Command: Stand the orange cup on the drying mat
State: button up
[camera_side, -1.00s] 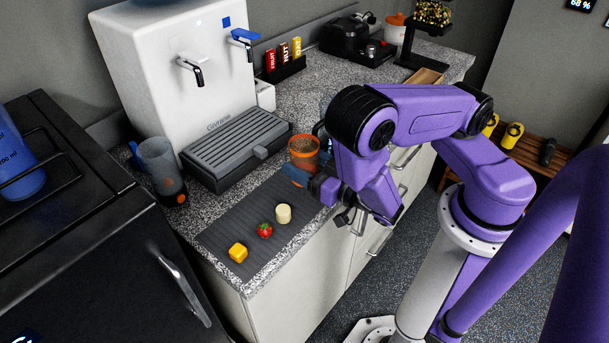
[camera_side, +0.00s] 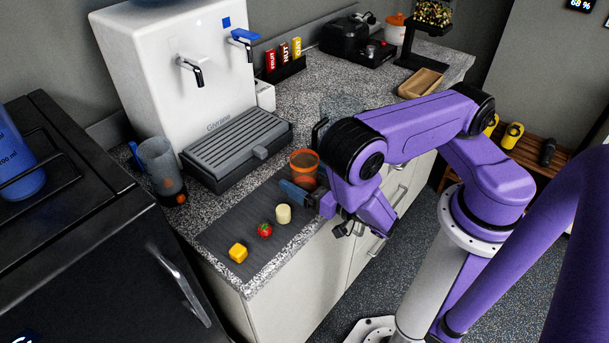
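The orange cup (camera_side: 304,172) is upright at the right end of the dark grey ribbed drying mat (camera_side: 225,235). I cannot tell whether its base touches the mat or hangs just above it. My gripper (camera_side: 306,188) reaches in from the right, low down at the cup. One blue finger shows in front of the cup's lower part; the other finger is hidden. The cup has moved together with the gripper, so it appears shut on the cup.
On the mat stand a cream cylinder (camera_side: 283,213), a strawberry (camera_side: 265,230) and a yellow block (camera_side: 238,252). A water dispenser with a grey drip tray (camera_side: 235,148) stands behind. A clear jug (camera_side: 158,165) is at left; a wooden tray (camera_side: 421,83) is at back right.

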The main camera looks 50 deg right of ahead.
aim_at(314, 182)
jog(key=shift+r, duration=0.2)
jog(key=s, duration=0.5)
notch_tip(314, 182, up, 7)
dwell(0.6)
dwell(0.4)
